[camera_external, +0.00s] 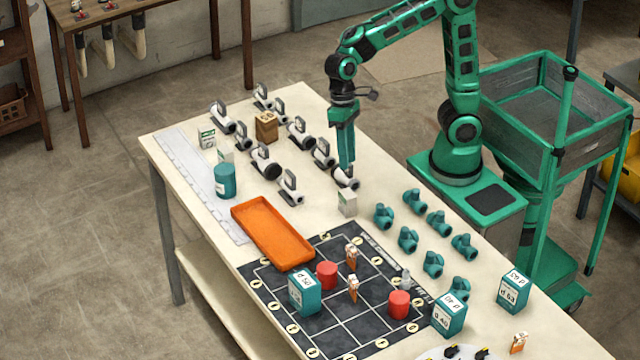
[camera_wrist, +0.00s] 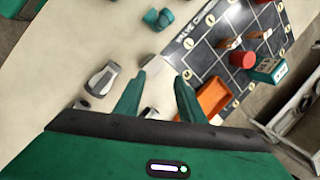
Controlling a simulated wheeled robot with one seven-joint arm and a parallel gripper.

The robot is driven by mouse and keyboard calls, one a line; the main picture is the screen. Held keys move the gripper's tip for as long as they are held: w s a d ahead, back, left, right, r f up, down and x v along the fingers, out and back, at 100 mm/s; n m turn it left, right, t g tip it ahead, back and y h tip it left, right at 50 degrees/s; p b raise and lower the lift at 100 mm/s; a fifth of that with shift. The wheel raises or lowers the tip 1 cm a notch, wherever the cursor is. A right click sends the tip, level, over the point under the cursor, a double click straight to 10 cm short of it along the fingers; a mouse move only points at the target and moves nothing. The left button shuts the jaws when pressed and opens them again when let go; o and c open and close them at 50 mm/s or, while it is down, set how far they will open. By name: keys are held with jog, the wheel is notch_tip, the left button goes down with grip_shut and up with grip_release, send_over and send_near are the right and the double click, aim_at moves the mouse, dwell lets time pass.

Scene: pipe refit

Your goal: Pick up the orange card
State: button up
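No flat orange card shows plainly. Small orange-and-white upright pieces that may be cards stand on the dark grid mat (camera_external: 318,330): one (camera_external: 351,257) towards the back and one (camera_external: 353,288) nearer the middle. A similar piece (camera_external: 519,341) stands at the table's front right. Two of these pieces also show at the upper right of the wrist view (camera_wrist: 230,43). My gripper (camera_external: 346,166) points down over the table near a white-and-grey valve (camera_external: 345,178), away from these pieces. In the wrist view, its fingers (camera_wrist: 158,92) are apart with nothing held between them.
An orange tray (camera_external: 272,232) lies left of the mat. Red cylinders (camera_external: 327,275) and a teal box (camera_external: 305,292) stand on the mat. Several teal fittings (camera_external: 408,239) are right of it; several valves (camera_external: 264,160) stand behind. A white box (camera_external: 347,203) is near my gripper.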

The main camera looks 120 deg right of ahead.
jog(key=w+a+r+m+g+y, duration=0.1)
jog(key=w+a+r+m+y, duration=0.2)
jog(key=w+a+m+y, duration=0.7)
jog(key=n, duration=0.3)
send_near(347, 250)
jog(key=a, duration=0.1)
jog(key=a+f, duration=0.1)
jog(key=a, duration=0.1)
jog(key=shift+a+f+y, duration=0.25)
jog(key=shift+f+y, duration=0.15)
jog(key=shift+a+f, duration=0.2)
jog(key=x, duration=0.5)
jog(key=shift+s+x, duration=0.2)
jog(key=shift+x, duration=1.15)
jog(key=shift+s+x, duration=0.2)
jog(key=shift+x, duration=1.1)
jog(key=shift+r, duration=0.1)
jog(key=shift+c, duration=0.2)
grip_shut()
